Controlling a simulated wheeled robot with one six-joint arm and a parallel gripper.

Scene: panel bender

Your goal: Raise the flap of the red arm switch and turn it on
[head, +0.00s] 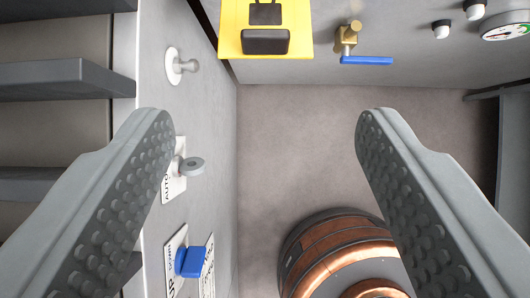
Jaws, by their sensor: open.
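My gripper (263,122) is open and empty, with its two grey studded fingers wide apart at the left and right of the head view. I see no red arm switch and no red flap in this view. A yellow plate (233,42) with black parts (265,41) on it stands at the top, cut off by the picture edge. It lies beyond the fingertips and slightly above the gap between them.
The grey panel on the left carries a small light knob (187,66), a grey AUTO switch (192,166) partly behind the left finger, and a blue UP/DOWN knob (193,262). A brass valve with blue handle (366,60) and gauge (505,26) sit top right. A copper-banded drum (345,250) stands below.

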